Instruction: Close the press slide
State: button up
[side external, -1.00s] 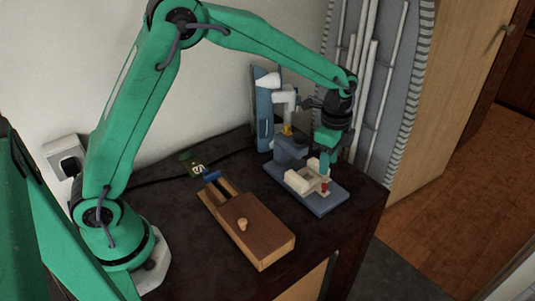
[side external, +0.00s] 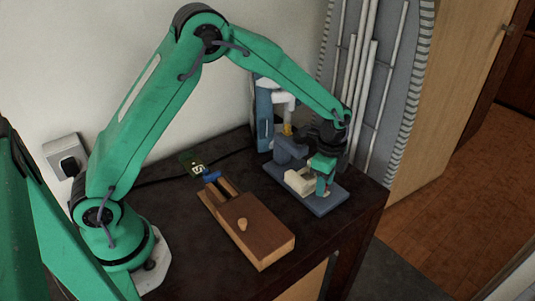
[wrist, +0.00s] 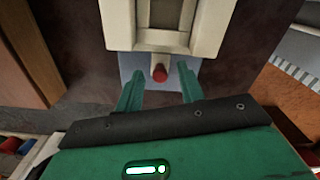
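The press stands at the far right of the dark table, with a blue-grey base plate (side external: 325,205) and a cream slide (side external: 299,181) on it. In the wrist view the cream slide (wrist: 120,22) is at the top, its frame around a recessed grey middle. A red knob (wrist: 160,73) sticks out from the slide's near side. My gripper (wrist: 159,80) is open, with one green finger on each side of the knob and visible gaps between. In the side view my gripper (side external: 324,186) is low over the plate beside the slide and hides most of the knob.
A wooden box (side external: 262,240) with a small knob lies left of the press. A green piece (side external: 190,160) and a blue piece (side external: 211,176) are behind it. A blue and white upright unit (side external: 264,110) stands at the back. The table's right edge is close to the plate.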

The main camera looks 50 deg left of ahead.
aim_at(312, 180)
jog(key=shift+f, duration=0.15)
grip_shut()
jog(key=shift+a, duration=2.25)
grip_release()
notch_tip(312, 180, up, 8)
